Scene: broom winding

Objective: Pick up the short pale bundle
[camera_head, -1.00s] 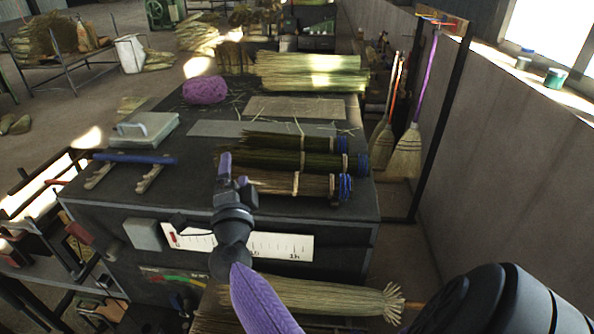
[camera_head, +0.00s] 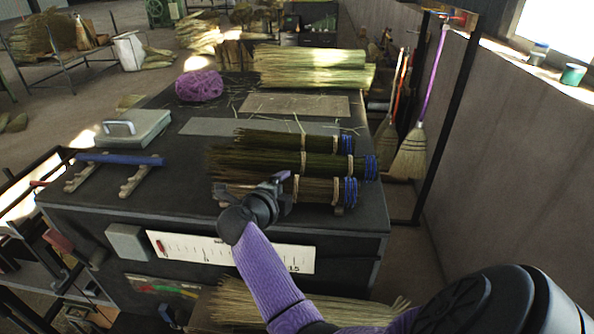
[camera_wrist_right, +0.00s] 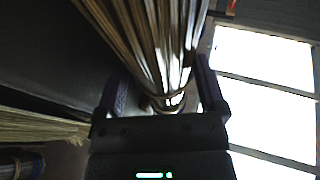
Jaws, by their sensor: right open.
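The short pale bundle (camera_head: 322,190) is the front one of three bundles lying side by side on the dark bench (camera_head: 180,205). It has a pale tie and a blue band at its right end; my gripper hides part of its left half. My right gripper (camera_head: 275,188) is at this bundle, with its jaws open. In the right wrist view, stalks of a bundle (camera_wrist_right: 150,35) with a pale tie run between the two purple fingers (camera_wrist_right: 162,72). Whether the fingers touch it cannot be told. My left gripper is not in view.
A middle green bundle (camera_head: 275,163) and a back bundle (camera_head: 270,141) lie close behind. A white scale strip (camera_head: 200,248) is on the bench front. A blue bar (camera_head: 120,159) on supports lies left. Loose straw (camera_head: 250,298) lies below the bench edge.

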